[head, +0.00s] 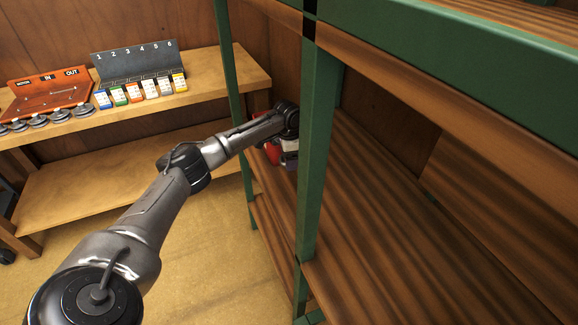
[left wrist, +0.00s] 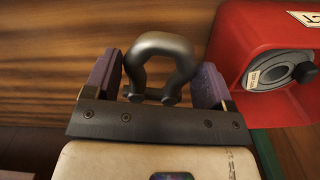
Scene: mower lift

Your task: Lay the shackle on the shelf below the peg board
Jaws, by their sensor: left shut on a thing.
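The shackle (left wrist: 160,43) is a dark grey metal bow. In the left wrist view it stands between the two purple-padded fingers of my left gripper (left wrist: 158,75), which is shut on it. Brown wood with dark grain (left wrist: 60,50) fills the view behind it; I cannot tell whether the shackle touches that wood. In the head view my left gripper (head: 289,152) is inside the green-framed rack, partly hidden by a post, and the shackle cannot be made out. I cannot identify a peg board. My right gripper is not in view.
A red object with a round grey fitting (left wrist: 265,72) is close beside the right finger; its red also shows in the head view (head: 271,153). A green post (head: 318,150) stands right beside the gripper. The rack's wooden shelf (head: 400,220) to the right is bare.

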